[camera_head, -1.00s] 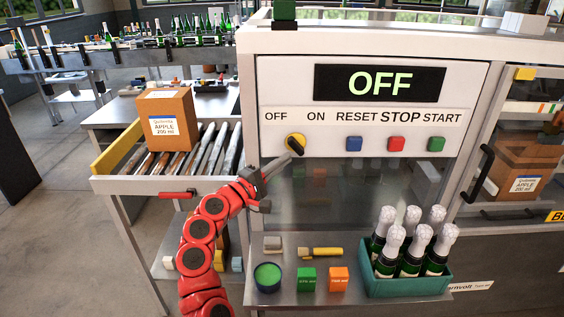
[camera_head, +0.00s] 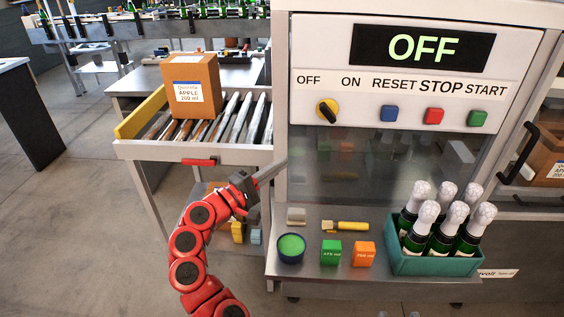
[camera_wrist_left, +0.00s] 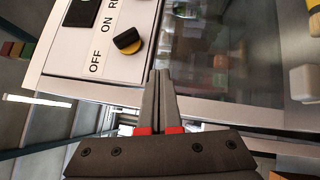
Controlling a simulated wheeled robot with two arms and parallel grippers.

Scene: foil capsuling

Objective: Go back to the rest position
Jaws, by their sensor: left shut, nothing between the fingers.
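My left gripper (camera_head: 270,172) is at the front left edge of the machine, below and left of the yellow and black rotary knob (camera_head: 327,111). Its fingers are closed together with nothing between them. In the left wrist view the closed fingers (camera_wrist_left: 160,78) point toward the machine front, and the knob (camera_wrist_left: 127,41) shows apart from them, above and to the left. The display (camera_head: 421,46) reads OFF. My right gripper is in neither view.
A shelf (camera_head: 330,268) holds a green-filled bowl (camera_head: 290,247), a green box (camera_head: 331,252), an orange box (camera_head: 364,254), a yellow-handled tool (camera_head: 345,226) and a teal crate (camera_head: 435,264) of bottles. A cardboard box (camera_head: 191,85) sits on the roller conveyor (camera_head: 236,120) at left. Floor at left is open.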

